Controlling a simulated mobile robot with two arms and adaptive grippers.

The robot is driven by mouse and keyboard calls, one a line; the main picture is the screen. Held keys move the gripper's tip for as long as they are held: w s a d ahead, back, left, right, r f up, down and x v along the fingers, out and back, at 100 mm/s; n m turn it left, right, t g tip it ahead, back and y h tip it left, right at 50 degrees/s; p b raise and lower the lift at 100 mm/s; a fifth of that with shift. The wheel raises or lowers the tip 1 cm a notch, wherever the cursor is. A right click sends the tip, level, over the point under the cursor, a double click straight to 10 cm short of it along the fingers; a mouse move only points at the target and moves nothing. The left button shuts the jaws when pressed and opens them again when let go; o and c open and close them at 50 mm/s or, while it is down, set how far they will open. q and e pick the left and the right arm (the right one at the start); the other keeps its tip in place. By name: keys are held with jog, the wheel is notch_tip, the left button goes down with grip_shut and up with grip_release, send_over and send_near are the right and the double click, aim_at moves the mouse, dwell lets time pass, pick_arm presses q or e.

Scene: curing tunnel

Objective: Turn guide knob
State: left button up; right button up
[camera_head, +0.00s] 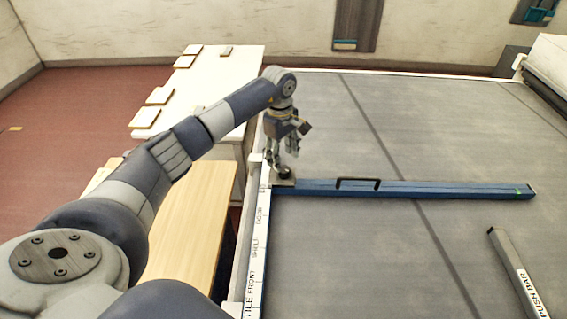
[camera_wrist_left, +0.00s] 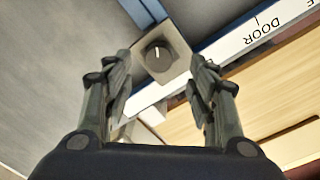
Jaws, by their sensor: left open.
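The guide knob (camera_wrist_left: 158,55) is a dark round knob with a white mark, on a light square plate at the end of the blue guide bar (camera_head: 440,189). In the head view the knob (camera_head: 369,0) is not at that spot; it shows small and dark at the bar's left end.THINGS: The guide knob (camera_wrist_left: 158,55) is dark and round with a white mark, on a light square plate at the left end of the blue guide bar (camera_head: 440,189). In the head view the knob (camera_head: 284,172) is small and partly covered by my gripper. My left gripper (camera_head: 289,152) is above the knob, pointing down. In the left wrist view its two open fingers (camera_wrist_left: 162,85) stand on either side of the knob's plate, with nothing between them touching. My right gripper is not in view.
The guide bar lies across a large grey table (camera_head: 400,120) with a black handle (camera_head: 358,180). A labelled white strip (camera_head: 256,250) runs along the table's left edge. A push bar (camera_head: 518,275) lies at lower right. A wooden bench (camera_head: 190,230) stands at left.

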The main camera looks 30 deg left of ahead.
aim_at(284, 169)
pick_arm(q)
jog(key=f+p, duration=0.1)
jog(key=f, duration=0.4)
jog(key=shift+w+f, duration=0.15)
jog(key=shift+w, duration=0.05)
jog(key=c, duration=1.1)
